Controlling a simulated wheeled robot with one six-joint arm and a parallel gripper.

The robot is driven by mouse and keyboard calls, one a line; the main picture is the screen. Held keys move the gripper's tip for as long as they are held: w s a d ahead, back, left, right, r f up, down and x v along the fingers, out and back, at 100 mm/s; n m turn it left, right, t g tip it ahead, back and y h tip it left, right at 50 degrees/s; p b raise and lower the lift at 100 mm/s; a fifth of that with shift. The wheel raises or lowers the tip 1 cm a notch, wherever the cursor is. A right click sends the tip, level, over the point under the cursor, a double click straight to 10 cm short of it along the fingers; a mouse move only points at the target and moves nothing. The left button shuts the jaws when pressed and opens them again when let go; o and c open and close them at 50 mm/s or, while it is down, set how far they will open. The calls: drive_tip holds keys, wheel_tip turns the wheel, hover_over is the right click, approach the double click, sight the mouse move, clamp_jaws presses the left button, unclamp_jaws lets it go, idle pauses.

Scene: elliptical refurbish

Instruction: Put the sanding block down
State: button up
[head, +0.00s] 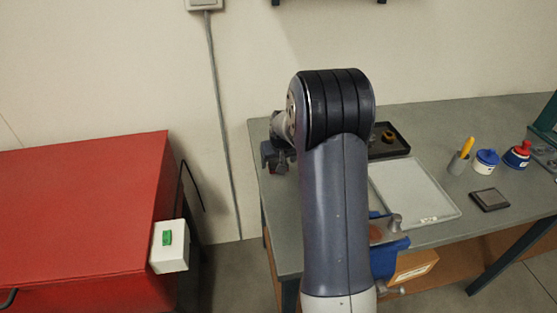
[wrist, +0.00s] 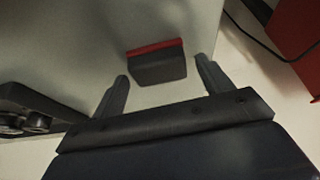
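The sanding block (wrist: 157,68), dark grey with a red strip along one side, shows in the wrist view over the grey bench top. It lies between and slightly past the tips of my gripper (wrist: 161,70), with a gap to each finger. My fingers are spread and do not touch it. In the head view my gripper (head: 276,158) is low over the left end of the workbench (head: 272,205), partly hidden by my arm. A bit of red shows just below it. The block appears to rest on the bench.
A black tray (head: 402,147) and a pale flat tray (head: 415,190) lie right of my arm. Beyond are a cup (head: 458,164), a blue-and-white jar (head: 486,161), a red-topped jar (head: 518,156) and a dark flat block (head: 489,200). A red cabinet (head: 80,205) stands left.

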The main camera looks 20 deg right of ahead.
drive_tip(key=shift+s+r, duration=0.1)
drive_tip(key=shift+r, duration=0.4)
drive_tip(key=v, duration=1.1)
drive_tip(key=shift+r+b, duration=0.15)
drive_tip(key=shift+b, duration=0.15)
drive_tip(key=x, duration=1.2)
drive_tip(key=shift+s+f, duration=0.1)
drive_tip(key=shift+f, duration=0.3)
wheel_tip(320, 180, up, 2)
drive_tip(key=shift+r+p, duration=0.1)
drive_tip(key=shift+p, duration=0.2)
drive_tip(key=shift+r, duration=0.35)
